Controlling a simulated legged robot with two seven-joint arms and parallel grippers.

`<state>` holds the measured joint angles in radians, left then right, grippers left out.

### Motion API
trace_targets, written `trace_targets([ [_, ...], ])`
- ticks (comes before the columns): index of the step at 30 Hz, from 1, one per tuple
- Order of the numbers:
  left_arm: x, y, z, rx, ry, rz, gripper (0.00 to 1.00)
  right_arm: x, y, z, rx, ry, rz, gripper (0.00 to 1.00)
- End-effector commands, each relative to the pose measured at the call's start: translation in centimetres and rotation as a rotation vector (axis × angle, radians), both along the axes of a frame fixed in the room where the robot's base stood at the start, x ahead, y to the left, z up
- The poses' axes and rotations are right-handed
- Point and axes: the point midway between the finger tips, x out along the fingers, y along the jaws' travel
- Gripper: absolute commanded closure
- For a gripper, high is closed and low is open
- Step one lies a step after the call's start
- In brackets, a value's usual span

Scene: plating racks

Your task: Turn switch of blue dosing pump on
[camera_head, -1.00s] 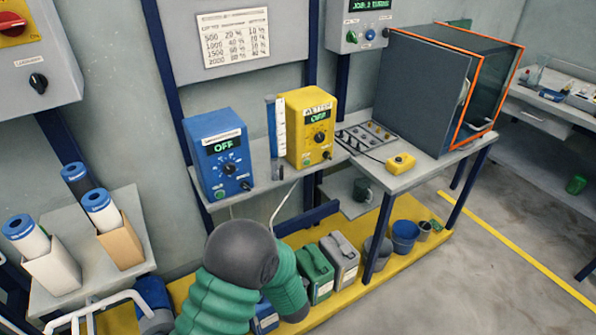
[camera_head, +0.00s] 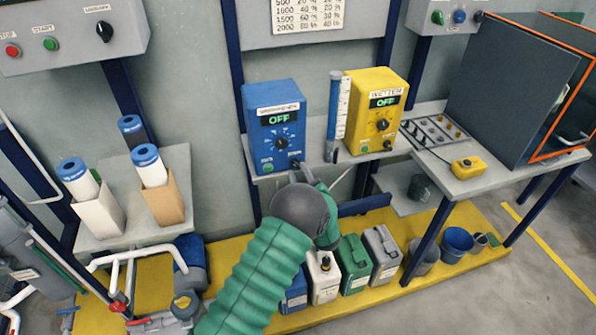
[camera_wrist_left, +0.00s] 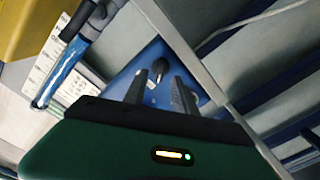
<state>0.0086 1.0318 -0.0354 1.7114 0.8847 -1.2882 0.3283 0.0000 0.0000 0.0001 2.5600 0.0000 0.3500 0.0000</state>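The blue dosing pump (camera_head: 275,120) stands on the shelf, and its green display reads OFF. It has a round dial (camera_head: 282,143) and a green button. A small black switch (camera_head: 296,163) sits at its lower right. My left gripper (camera_head: 303,174) is just below and in front of that corner, partly hidden by my green arm. In the left wrist view my two dark fingers (camera_wrist_left: 160,95) are apart and empty. The black switch (camera_wrist_left: 159,67) shows just beyond and between them, on the blue pump face (camera_wrist_left: 131,76). Contact cannot be told. My right gripper is not in view.
A blue measuring tube (camera_head: 334,112) and the yellow pump (camera_head: 375,110), also reading OFF, stand to the right of the blue pump. A yellow button box (camera_head: 468,167) lies on the shelf (camera_head: 490,180). Several canisters (camera_head: 354,262) stand below on a yellow platform.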

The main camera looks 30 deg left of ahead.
Motion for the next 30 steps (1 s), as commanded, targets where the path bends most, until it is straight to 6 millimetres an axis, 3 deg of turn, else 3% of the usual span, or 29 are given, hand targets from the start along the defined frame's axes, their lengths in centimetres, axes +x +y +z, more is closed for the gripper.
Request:
trace_targets([
  [4,1.04,1.23,-0.08,0.000,0.001,0.001,0.67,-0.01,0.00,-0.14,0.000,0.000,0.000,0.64],
  [12,1.21,1.41,-0.04,0.000,0.001,-0.001,0.67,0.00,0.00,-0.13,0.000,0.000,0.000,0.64],
  [20,1.21,1.38,-0.05,0.000,0.001,-0.001,1.00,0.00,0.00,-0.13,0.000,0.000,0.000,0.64],
  [30,1.19,1.38,-0.10,0.001,0.004,0.000,1.00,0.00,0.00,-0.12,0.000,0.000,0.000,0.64],
])
